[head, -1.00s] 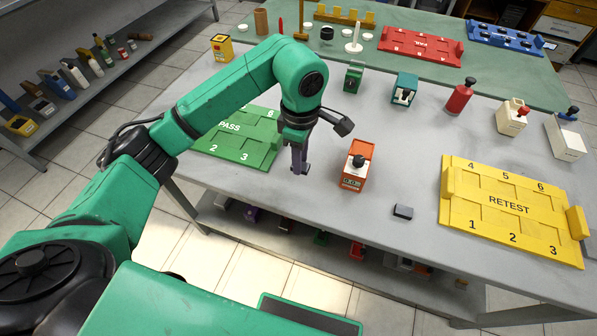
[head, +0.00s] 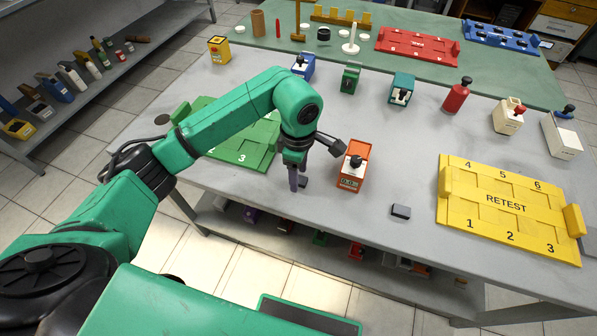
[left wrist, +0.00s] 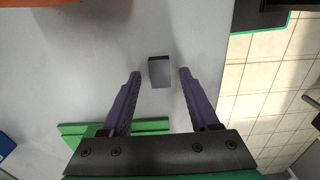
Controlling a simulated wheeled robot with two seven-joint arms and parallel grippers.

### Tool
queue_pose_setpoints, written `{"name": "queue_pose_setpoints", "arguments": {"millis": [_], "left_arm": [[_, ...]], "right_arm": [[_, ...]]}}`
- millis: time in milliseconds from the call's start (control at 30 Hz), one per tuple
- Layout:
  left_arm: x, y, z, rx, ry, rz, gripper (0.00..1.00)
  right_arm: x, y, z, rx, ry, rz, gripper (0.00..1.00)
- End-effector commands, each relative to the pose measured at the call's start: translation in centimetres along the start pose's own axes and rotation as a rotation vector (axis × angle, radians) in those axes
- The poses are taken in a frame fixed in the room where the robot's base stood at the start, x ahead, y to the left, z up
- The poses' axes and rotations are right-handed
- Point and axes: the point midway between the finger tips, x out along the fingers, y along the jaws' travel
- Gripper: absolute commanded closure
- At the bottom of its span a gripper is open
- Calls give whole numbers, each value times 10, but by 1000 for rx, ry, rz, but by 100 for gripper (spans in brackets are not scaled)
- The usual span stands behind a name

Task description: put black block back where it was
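A small black block (left wrist: 159,72) sits between the fingertips of my left gripper (left wrist: 160,75) in the left wrist view, with a gap on both sides. In the head view my left gripper (head: 295,180) points down near the table's front edge, and that block (head: 304,183) shows partly behind its fingers. The gripper is open; I cannot tell its exact height above the table. A second small dark block (head: 401,211) lies on the table to the right, in front of an orange device (head: 353,168). My right gripper is not in view.
The orange device stands close to the right of my left gripper. A green PASS tray (head: 245,157) lies to the left, a yellow RETEST tray (head: 485,228) to the right. Several devices stand farther back. The grey table around the second block is clear.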

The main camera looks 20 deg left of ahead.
Motion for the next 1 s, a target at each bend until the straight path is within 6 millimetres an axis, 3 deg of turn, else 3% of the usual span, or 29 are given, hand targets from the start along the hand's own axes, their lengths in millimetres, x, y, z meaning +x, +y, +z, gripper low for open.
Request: {"name": "queue_pose_setpoints", "arguments": {"millis": [233,600,1000], "left_arm": [[-22,1,0,-1,0,5,39],[-116,1,0,0,1,4,39],[-123,0,0,0,0,-1,39]], "right_arm": [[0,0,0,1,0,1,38],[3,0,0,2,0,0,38],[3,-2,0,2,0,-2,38]]}}
